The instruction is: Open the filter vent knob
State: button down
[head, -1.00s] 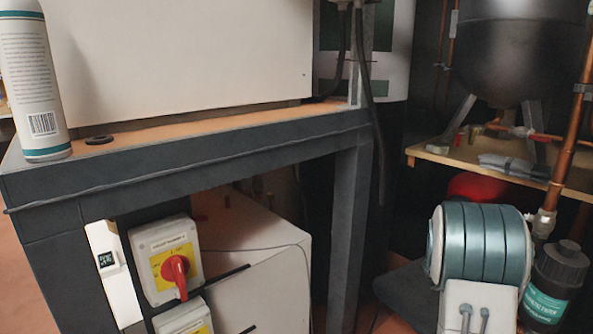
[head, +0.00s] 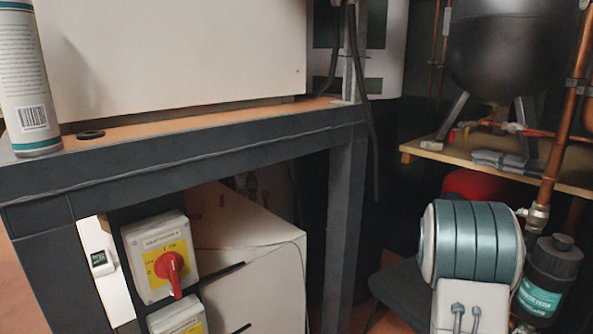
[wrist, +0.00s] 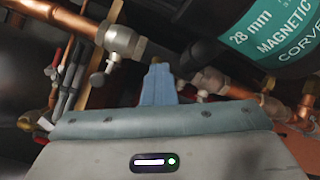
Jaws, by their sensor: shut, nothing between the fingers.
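The magnetic filter (head: 545,285) is a black canister with a teal label at the lower right of the head view. It has a stepped black cap (head: 563,243) on top; I cannot tell whether this is the vent knob. In the wrist view the filter's body (wrist: 275,40) fills the upper right, with its label readable and its top out of frame. My gripper (wrist: 158,72) shows as blue fingers, shut and empty, pointing at the pipework left of and below the filter. In the head view my arm hides the gripper.
Copper pipes with valves (wrist: 122,42) run close around my gripper in the wrist view. A wooden shelf (head: 480,165) holds a dark vessel (head: 503,50) behind the filter. A dark bench frame (head: 200,150) with a red rotary switch (head: 172,270) stands left.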

jog(key=shift+w+a+r+b, duration=0.2)
jog(key=shift+w+r+b, duration=0.4)
jog(key=shift+b, duration=1)
jog(key=shift+s+r, duration=0.1)
jog(key=a, duration=0.2)
jog(key=s+a+b, duration=0.1)
jog(key=a, duration=0.2)
jog(key=shift+s+a+r+b, duration=0.25)
jog(key=shift+s+a+b, duration=0.05)
jog(key=shift+a, duration=0.05)
dwell(0.4)
